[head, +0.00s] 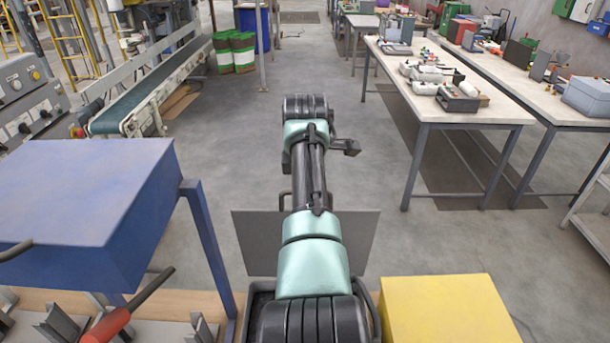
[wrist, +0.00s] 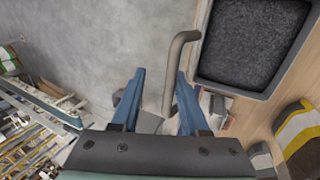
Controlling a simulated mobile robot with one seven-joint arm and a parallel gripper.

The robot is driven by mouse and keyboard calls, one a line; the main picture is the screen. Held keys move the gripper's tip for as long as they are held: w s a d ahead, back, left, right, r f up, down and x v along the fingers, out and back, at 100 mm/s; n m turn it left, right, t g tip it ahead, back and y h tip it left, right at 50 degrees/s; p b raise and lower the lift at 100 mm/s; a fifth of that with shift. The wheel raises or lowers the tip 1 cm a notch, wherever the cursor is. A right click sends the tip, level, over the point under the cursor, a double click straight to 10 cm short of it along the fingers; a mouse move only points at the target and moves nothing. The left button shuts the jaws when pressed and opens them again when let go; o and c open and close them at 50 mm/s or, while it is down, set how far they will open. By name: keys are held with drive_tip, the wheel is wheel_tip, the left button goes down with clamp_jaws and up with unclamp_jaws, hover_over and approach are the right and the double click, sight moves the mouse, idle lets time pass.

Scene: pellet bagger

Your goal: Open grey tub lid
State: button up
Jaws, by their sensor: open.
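The grey tub's dark rim (head: 257,290) shows beside my arm in the head view. In the wrist view the tub (wrist: 263,92) shows open, with dark granules inside. A flat grey panel, apparently its lid (head: 257,243), stands raised on the tub's far side, partly hidden by my arm. A bent grey bar handle (wrist: 170,75) shows in the wrist view beside the tub. My gripper (wrist: 157,74) is open, and the handle appears between its blue fingers. I cannot tell whether they touch it. In the head view the jaws are hidden.
A blue box on legs (head: 80,200) stands at left and a yellow block (head: 450,312) at right. A red-handled tool (head: 108,325) lies front left. A conveyor (head: 160,85) stands back left, a workbench (head: 480,108) back right. The floor between is clear.

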drive_tip(key=b+v, duration=0.4)
drive_tip(key=v, duration=0.8)
drive_tip(key=shift+s+r, duration=0.15)
drive_tip(key=shift+r, duration=0.05)
